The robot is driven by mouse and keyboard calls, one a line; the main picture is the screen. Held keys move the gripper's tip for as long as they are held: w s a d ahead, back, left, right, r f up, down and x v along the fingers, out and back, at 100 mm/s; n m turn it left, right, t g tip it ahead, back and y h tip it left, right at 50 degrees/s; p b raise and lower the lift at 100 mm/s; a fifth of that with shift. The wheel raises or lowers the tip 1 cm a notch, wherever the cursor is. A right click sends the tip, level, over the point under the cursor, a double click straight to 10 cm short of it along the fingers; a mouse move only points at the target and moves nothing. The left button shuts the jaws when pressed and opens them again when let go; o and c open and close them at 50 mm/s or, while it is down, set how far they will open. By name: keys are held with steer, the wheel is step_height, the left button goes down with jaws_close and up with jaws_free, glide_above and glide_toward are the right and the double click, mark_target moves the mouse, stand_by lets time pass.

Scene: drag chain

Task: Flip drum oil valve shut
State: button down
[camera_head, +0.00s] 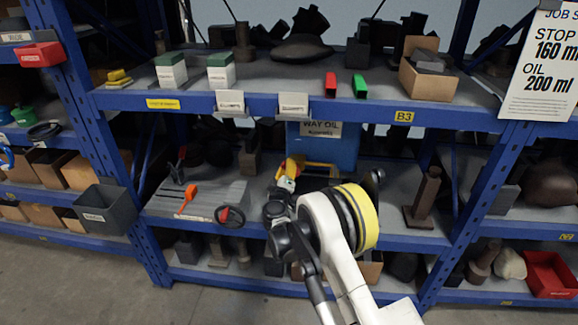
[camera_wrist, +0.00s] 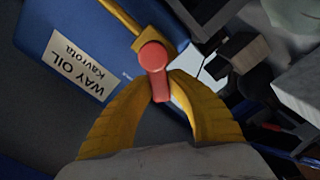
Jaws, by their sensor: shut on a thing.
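The blue oil drum (camera_head: 345,153) labelled "WAY OIL" stands on the middle shelf in the head view. In the wrist view the drum (camera_wrist: 40,22) fills the upper left. A yellow tap (camera_wrist: 125,15) sticks out from it, with a red valve handle (camera_wrist: 153,57) in front. My gripper (camera_wrist: 160,82) has yellow fingers, one on each side of the red handle, and is shut on it. In the head view my gripper (camera_head: 287,170) is at the drum's lower left; my wrist hides part of this area, and the handle cannot be made out there.
The upper shelf edge (camera_head: 390,108) runs just above my arm. A grey block (camera_head: 195,203) with an orange-handled tool (camera_head: 188,196) lies left of my gripper. A rusty post (camera_head: 426,195) stands to the right. Dark parts crowd the wrist view's right side.

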steer(key=n, duration=0.2)
steer(key=f+n, duration=0.1)
steer(key=shift+a+n, duration=0.25)
steer(key=shift+n, duration=0.15)
steer(key=shift+a+f+n, duration=0.1)
steer(key=shift+f+n, duration=0.25)
steer(key=shift+n, duration=0.5)
steer(key=shift+f+n, duration=0.3)
steer(key=shift+n, duration=0.55)
steer(key=c, duration=1.3)
jaws_free()
steer(key=shift+o, duration=0.2)
steer(key=s, duration=1.2)
steer(key=shift+a, duration=0.15)
steer(key=shift+w, duration=0.1)
